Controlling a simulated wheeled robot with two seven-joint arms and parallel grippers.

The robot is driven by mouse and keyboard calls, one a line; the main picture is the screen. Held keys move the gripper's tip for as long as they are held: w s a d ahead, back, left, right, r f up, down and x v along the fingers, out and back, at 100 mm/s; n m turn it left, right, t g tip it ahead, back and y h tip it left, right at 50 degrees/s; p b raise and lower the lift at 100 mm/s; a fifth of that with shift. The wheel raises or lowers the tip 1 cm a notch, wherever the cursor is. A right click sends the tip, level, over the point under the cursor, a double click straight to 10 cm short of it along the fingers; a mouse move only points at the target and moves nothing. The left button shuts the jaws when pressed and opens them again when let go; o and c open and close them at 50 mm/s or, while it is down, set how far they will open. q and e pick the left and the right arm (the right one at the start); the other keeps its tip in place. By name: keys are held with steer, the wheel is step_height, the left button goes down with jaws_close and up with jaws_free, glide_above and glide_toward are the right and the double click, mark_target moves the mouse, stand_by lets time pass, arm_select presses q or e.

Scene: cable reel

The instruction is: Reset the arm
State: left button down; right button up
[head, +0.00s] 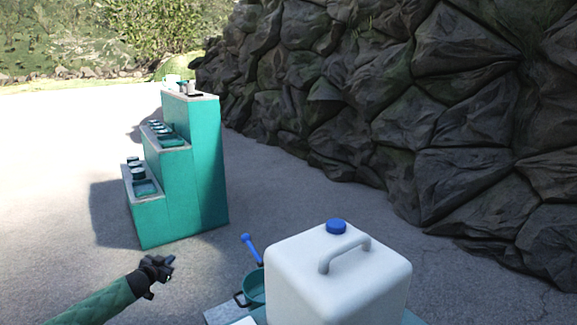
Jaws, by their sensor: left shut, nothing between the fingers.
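My left gripper (158,268) shows at the lower left in the head view, at the end of an arm with a green sleeve. It is black, shut and empty, and held in the air over the grey ground, left of a teal pot. My right gripper is not in view.
A white jug (337,283) with a blue cap stands at the bottom centre beside the teal pot (254,287), near a blue-handled utensil (250,247). A stepped teal stand (206,160) with small containers stands farther off. A dark rock wall (400,110) fills the right. Open ground lies left.

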arm_select(q)
steer(key=s+d+r+y, duration=0.1)
steer(key=d+r+y, duration=0.2)
steer(key=d+r, duration=0.25)
steer(key=s+d+g+y, duration=0.1)
steer(key=s+d+g, duration=0.2)
steer(key=s+d, duration=0.55)
steer(key=s+d+g+y, duration=0.1)
steer(key=s+d+g, duration=0.3)
steer(key=s, duration=0.8)
steer(key=s+d+f+n+g+h, duration=0.1)
steer(key=s+f, duration=0.5)
steer(key=s, duration=0.9)
steer(key=s+d+f+n+g+h, duration=0.1)
steer(key=s+d+f+g, duration=0.2)
steer(key=s, duration=1.2)
steer(key=s+d+f+n+g+h, duration=0.1)
steer(key=s+d+f+g, duration=0.1)
steer(key=s+d+f, duration=0.3)
steer(key=s+f, duration=0.4)
steer(key=s, duration=0.6)
steer(key=shift+d+f+n+h, duration=0.2)
steer(key=shift+d+n+h, duration=0.1)
steer(key=shift+d+n, duration=0.1)
